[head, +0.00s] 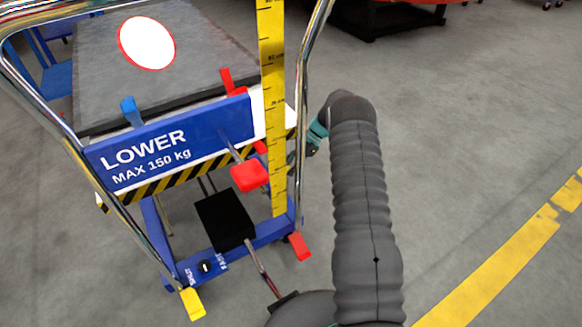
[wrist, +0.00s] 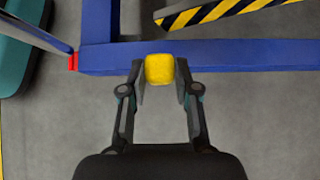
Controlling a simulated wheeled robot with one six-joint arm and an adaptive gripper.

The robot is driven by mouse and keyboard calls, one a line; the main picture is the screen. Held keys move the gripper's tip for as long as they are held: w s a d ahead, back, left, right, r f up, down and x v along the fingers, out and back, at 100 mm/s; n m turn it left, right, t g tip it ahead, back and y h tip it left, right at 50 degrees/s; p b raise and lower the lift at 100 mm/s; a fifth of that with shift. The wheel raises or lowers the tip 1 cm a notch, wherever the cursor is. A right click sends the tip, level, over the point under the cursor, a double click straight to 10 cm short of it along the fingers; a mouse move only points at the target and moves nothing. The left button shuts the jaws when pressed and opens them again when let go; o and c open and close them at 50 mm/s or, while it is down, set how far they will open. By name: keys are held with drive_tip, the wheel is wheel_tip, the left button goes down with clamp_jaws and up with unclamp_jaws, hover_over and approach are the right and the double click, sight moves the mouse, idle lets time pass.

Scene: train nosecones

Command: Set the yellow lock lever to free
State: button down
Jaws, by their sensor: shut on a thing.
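In the wrist view, my gripper (wrist: 160,75) is shut with a rounded yellow knob (wrist: 160,68) between its fingertips. The knob sits at the near edge of a blue frame bar (wrist: 250,54). In the head view my gripper is mostly hidden behind the upright post and handrail on the cart's right side. A yellow lever (head: 192,303) sticks out at the cart's front left corner, apart from my arm. I cannot tell whether it is the knob I hold. The lock's setting cannot be read.
The blue lift cart (head: 125,172) reads LOWER, MAX 150 kg. A yellow ruler (head: 272,90) stands upright by the right handrail.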

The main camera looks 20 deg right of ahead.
drive_tip(key=shift+w, duration=0.15)
drive_tip(key=c, duration=0.8)
unclamp_jaws()
drive_tip(key=shift+a, duration=0.1)
drive_tip(key=shift+c, duration=0.2)
drive_tip(key=v, duration=1.2)
